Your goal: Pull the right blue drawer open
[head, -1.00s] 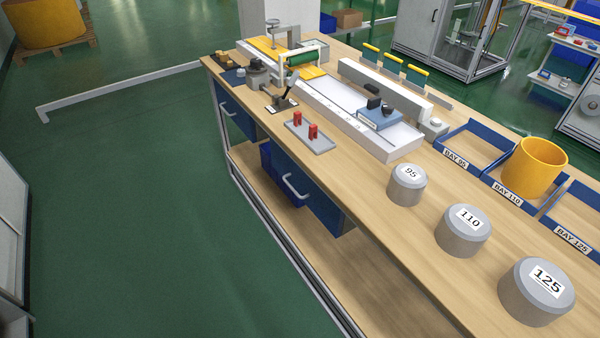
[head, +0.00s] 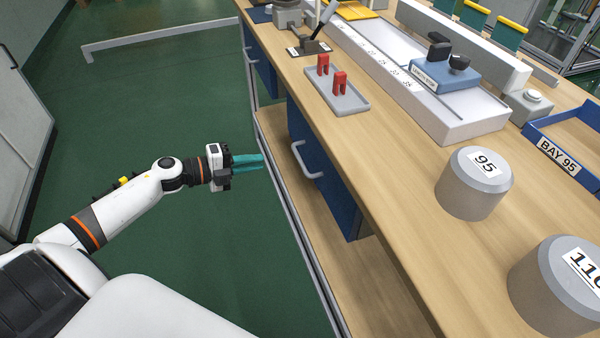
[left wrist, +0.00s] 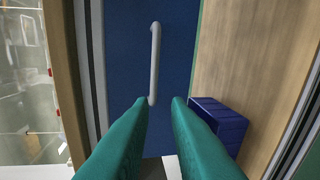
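The right blue drawer (head: 325,180) is under the near edge of the wooden workbench, and its front looks flush and shut. Its pale bar handle (head: 306,160) faces my left arm. In the left wrist view the blue drawer front (left wrist: 178,50) fills the middle, and the handle (left wrist: 155,62) stands ahead of my fingertips. My left gripper (head: 262,160) has teal fingers, pointing at the handle from the left with a clear space between. In the left wrist view the fingers (left wrist: 164,103) are apart with nothing between them. My right gripper is out of view.
Another blue drawer (head: 263,66) is farther along the bench. A lower wooden shelf (head: 385,290) runs beneath, with a blue bin (left wrist: 220,118). On top are a grey tray (head: 338,95) with red pieces and a grey cylinder marked 95 (head: 473,190).

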